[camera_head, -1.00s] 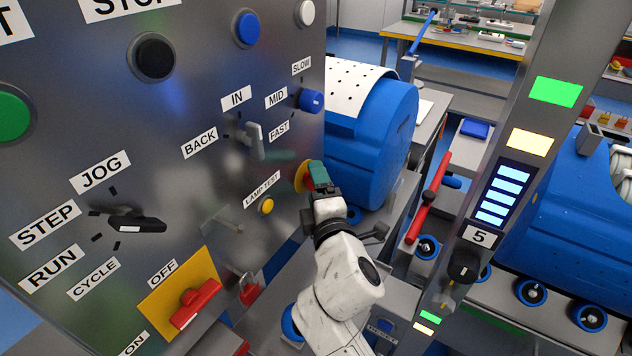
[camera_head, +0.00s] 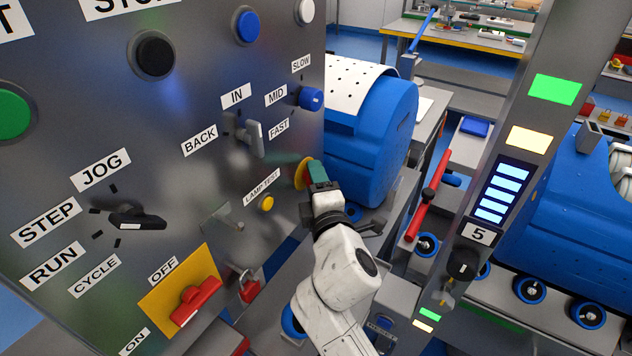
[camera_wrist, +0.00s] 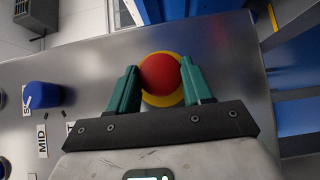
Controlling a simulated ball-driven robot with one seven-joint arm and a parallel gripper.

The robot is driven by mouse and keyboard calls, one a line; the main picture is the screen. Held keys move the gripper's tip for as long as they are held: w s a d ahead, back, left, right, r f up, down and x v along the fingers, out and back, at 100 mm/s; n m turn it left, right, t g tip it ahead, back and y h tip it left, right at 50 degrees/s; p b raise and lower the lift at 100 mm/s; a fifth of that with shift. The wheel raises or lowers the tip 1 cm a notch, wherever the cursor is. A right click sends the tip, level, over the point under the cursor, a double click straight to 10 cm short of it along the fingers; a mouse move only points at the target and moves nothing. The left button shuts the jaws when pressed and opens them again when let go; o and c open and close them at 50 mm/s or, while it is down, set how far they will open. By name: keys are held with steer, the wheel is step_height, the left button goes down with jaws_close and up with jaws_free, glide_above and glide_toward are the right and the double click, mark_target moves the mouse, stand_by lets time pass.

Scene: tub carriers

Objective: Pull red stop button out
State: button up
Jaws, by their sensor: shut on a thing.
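The red stop button (camera_wrist: 160,74) is a round red head on a yellow ring (camera_wrist: 163,100), set in the grey metal panel. In the wrist view my gripper (camera_wrist: 160,82) has its two green fingers on either side of the red head, shut on it. In the head view my gripper (camera_head: 314,172) reaches the panel's right edge. There the yellow ring (camera_head: 301,173) shows beside the fingers and the red head is mostly hidden behind them.
The panel also carries a blue knob (camera_head: 311,99), a grey lever (camera_head: 254,139), a yellow lamp-test button (camera_head: 267,203) and a red off switch (camera_head: 195,302). A blue tub (camera_head: 375,135) stands close behind my gripper. A grey post (camera_head: 500,190) stands to the right.

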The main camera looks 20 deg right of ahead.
jaws_close()
steer(key=shift+s+d+f+p, duration=0.1)
steer(key=shift+s+d+p, duration=0.4)
steer(key=shift+s, duration=0.2)
steer(key=o, duration=1)
jaws_free()
steer(key=shift+s, duration=0.1)
steer(key=s+a+b, duration=0.1)
steer(key=s, duration=0.9)
steer(key=shift+s+a+b, duration=0.3)
steer(key=shift+s+b, duration=0.05)
steer(key=shift+b, duration=0.05)
